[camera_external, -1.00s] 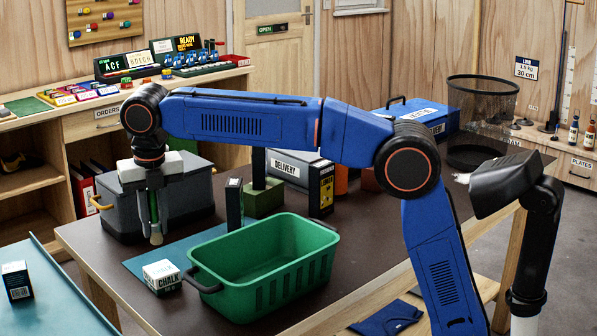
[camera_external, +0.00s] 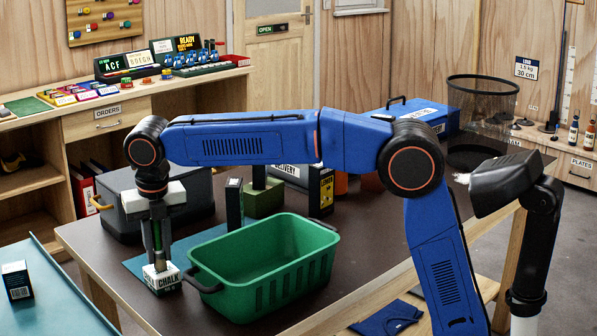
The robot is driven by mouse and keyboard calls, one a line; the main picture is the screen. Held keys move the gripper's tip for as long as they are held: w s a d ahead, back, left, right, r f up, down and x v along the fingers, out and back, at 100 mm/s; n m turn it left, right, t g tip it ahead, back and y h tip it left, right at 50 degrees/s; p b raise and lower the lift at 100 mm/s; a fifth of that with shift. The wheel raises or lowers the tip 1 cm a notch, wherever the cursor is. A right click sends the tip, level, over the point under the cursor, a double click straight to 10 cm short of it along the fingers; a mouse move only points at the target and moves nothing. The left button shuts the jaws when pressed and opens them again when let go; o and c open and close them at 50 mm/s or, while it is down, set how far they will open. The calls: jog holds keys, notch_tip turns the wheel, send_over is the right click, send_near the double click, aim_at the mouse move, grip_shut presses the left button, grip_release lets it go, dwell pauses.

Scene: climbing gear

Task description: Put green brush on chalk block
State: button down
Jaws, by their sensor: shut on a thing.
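The green brush (camera_external: 157,237) hangs upright in my gripper (camera_external: 158,232), which is shut on it. Only part of its green handle shows between the fingers. Its bristle end is at the top of the chalk block (camera_external: 167,281), a small white block with dark CHALK lettering near the table's front left. I cannot tell whether the bristles touch the block or stand just above or behind it.
A green basket (camera_external: 262,262) with dark handles stands just right of the chalk block. A grey box (camera_external: 118,215) is behind my gripper, and a small dark box (camera_external: 234,203) stands behind the basket. A teal mat (camera_external: 205,238) lies between them.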

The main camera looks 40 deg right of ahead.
jog(key=c, duration=1.5)
grip_release()
jog(key=shift+c, duration=0.2)
notch_tip(320, 180, up, 12)
jog(key=s, duration=0.1)
jog(key=shift+s+a, duration=0.2)
jog(key=shift+r, duration=0.1)
